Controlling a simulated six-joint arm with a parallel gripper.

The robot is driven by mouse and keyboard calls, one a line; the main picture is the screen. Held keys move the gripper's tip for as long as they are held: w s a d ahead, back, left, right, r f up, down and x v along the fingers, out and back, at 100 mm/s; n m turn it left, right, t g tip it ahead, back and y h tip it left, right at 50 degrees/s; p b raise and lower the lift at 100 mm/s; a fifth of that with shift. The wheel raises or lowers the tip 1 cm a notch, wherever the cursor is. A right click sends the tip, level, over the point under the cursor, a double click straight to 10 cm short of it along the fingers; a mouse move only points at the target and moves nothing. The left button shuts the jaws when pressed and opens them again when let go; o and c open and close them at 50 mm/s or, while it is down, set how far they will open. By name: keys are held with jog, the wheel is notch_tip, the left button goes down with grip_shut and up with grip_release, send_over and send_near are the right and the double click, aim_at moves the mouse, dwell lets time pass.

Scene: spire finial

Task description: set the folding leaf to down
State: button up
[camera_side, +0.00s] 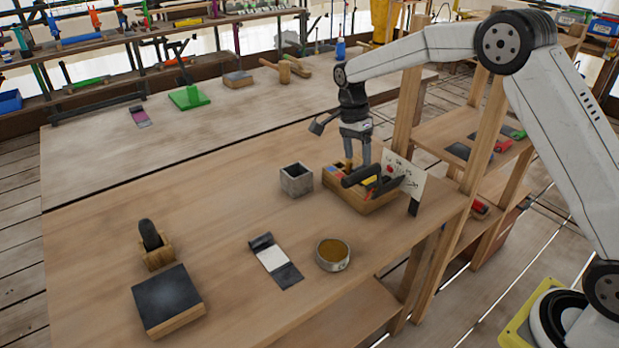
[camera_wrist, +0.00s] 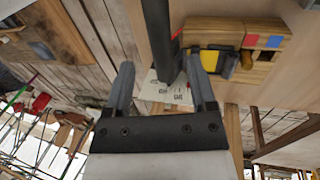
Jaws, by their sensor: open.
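My gripper (camera_side: 357,158) points down over a wooden tool box (camera_side: 358,203) near the right edge of the workbench. Its two fingers stand apart with nothing gripped between them; they also show in the wrist view (camera_wrist: 160,80). A white card with small drawings (camera_side: 405,176) stands upright, slightly tilted, at the right side of the box. In the wrist view the card (camera_wrist: 160,95) lies behind the fingers, partly hidden. I cannot tell for certain which part is the folding leaf. Whether the fingers touch the box's contents is unclear.
A grey open cube (camera_side: 296,179) stands left of the box. A round tin (camera_side: 332,255), a black-and-white strip (camera_side: 274,262), a dark-topped block (camera_side: 168,299) and a wooden holder (camera_side: 157,254) stand further forward. The bench's left middle is clear.

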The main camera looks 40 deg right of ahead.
aim_at(359, 172)
jog(key=shift+x, duration=2.35)
grip_shut()
jog(key=shift+r, duration=0.1)
